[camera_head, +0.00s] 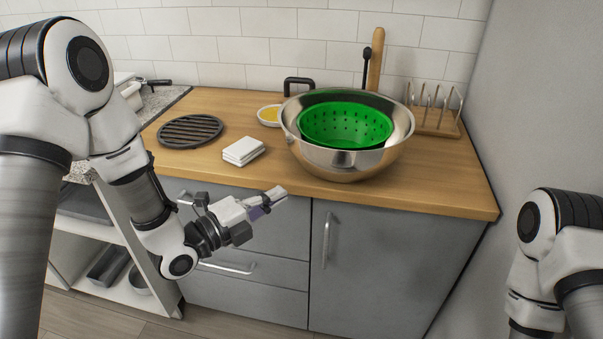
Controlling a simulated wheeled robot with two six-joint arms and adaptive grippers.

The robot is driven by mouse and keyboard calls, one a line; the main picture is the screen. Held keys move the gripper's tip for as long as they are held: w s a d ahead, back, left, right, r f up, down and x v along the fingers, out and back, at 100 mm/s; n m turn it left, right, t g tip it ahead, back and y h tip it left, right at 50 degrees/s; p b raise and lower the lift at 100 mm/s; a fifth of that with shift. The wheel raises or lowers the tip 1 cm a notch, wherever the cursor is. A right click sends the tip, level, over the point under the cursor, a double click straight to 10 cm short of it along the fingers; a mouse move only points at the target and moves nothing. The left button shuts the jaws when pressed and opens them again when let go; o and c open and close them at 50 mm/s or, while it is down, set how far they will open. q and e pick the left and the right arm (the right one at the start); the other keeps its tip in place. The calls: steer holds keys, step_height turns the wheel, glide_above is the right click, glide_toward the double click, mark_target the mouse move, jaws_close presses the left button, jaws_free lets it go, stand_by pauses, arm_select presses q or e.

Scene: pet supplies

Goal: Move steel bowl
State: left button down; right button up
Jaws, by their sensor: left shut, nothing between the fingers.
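The steel bowl (345,160) is large and shiny. It stands upright on the wooden counter, right of the middle. A green colander (345,126) with holes sits inside it and hides much of its inside. My left gripper (276,199) is shut and empty. It is in front of the counter's front edge, below and to the left of the bowl, apart from it. My right arm shows at the lower right, but its gripper is not in view.
On the wooden counter (440,197) lie a black round trivet (190,130), folded white cloths (243,151) and a small dish with yellow contents (269,115). A wooden rack (437,126) stands behind right. The right wall is close. Grey cabinet handles (327,240) stick out below.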

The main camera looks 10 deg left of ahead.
mark_target(315, 164)
arm_select(q)
steer(key=x, duration=0.3)
steer(key=w+a+p+x, duration=0.1)
steer(key=x, duration=0.2)
steer(key=a+p+x, duration=0.1)
steer(key=x, duration=0.2)
steer(key=shift+w+d, duration=0.2)
steer(key=shift+w, duration=0.2)
steer(key=shift+w+a+f, duration=0.1)
steer(key=shift+w+a, duration=0.05)
steer(key=shift+w, duration=0.3)
